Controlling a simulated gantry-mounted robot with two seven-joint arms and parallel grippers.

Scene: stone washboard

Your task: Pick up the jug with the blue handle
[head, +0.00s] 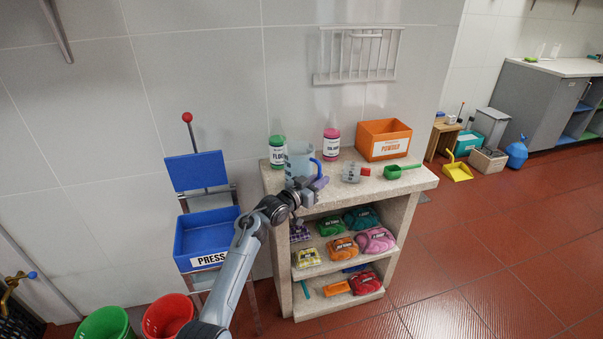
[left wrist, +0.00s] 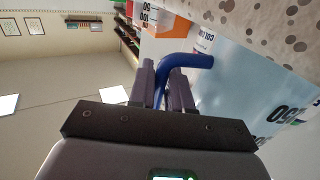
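The clear jug (head: 299,158) with the blue handle (head: 317,168) stands upright at the left part of the stone counter. My left gripper (head: 318,184) is at the jug's right front side, at the handle. In the left wrist view the blue handle (left wrist: 186,61) passes between the two fingers (left wrist: 162,80), which are close on both sides of it with little gap showing. The jug's pale wall with dark numbers (left wrist: 245,95) fills the right of that view. The jug's base looks to be at the counter; contact is partly hidden. My right gripper is not in view.
On the stone counter (head: 420,180) are a green-labelled bottle (head: 277,152), a pink bottle (head: 331,145), an orange powder box (head: 384,140), a small measuring cup (head: 352,172) and a green scoop (head: 402,171). A blue press stand (head: 207,237) is to the left. Cloths fill the shelves below.

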